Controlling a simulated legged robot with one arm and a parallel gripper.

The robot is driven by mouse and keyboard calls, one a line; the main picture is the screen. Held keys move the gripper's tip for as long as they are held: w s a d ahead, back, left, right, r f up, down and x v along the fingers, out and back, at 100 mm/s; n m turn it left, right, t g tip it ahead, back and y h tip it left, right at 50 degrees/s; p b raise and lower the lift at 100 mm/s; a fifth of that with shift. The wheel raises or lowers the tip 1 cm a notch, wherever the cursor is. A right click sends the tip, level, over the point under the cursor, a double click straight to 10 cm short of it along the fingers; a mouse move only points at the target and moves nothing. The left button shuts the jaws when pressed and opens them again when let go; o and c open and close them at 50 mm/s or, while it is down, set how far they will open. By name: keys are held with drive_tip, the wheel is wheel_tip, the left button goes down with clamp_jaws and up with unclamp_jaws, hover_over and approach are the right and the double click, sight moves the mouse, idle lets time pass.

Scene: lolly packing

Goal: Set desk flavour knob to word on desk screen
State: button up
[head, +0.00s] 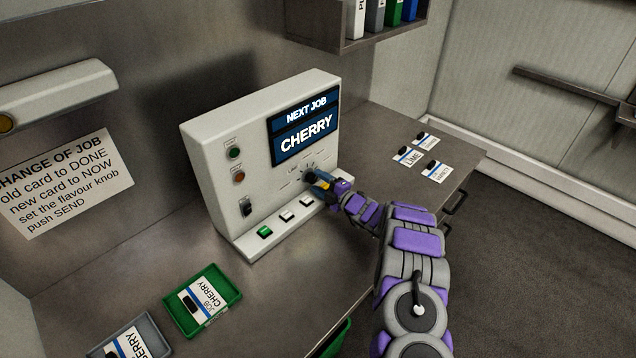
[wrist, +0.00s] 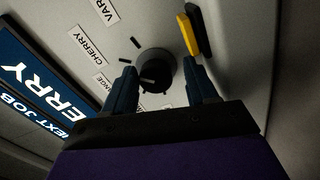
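The desk screen (head: 305,130) on the pale console reads NEXT JOB, CHERRY; part of it shows in the wrist view (wrist: 38,88). The dark, round flavour knob (wrist: 157,68) sits on the console face, ringed by ticks and word labels, one reading CHERRY (wrist: 88,44). A small pale mark shows on its lower-left part in the wrist view; I cannot tell for sure which word it points at. My gripper (head: 316,181) is at the knob, largely hiding it in the head view. In the wrist view its fingers (wrist: 163,78) stand apart, either side of the knob; contact is unclear.
A yellow-and-black piece (wrist: 194,32) shows beyond one finger; I cannot tell what it belongs to. Buttons (head: 286,216) line the console's foot. A green tray (head: 238,293) and a grey tray (head: 158,327) hold CHERRY cards. Several cards (head: 437,171) lie right.

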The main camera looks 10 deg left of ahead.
drive_tip(key=shift+o, duration=0.7)
drive_tip(key=shift+r, duration=0.1)
drive_tip(key=shift+a+r, duration=0.1)
drive_tip(key=shift+r, duration=0.05)
drive_tip(key=shift+s, duration=0.15)
drive_tip(key=shift+s+d+r, duration=0.1)
drive_tip(key=shift+s+d, duration=0.15)
drive_tip(key=shift+d, duration=0.1)
drive_tip(key=p+v, duration=0.2)
drive_tip(key=v, duration=1.3)
drive_tip(key=shift+w+d+p, duration=0.15)
drive_tip(key=shift+p, duration=0.2)
drive_tip(key=shift+s+d+f, duration=0.25)
drive_tip(key=shift+s+d, duration=0.25)
drive_tip(key=shift+a, duration=0.1)
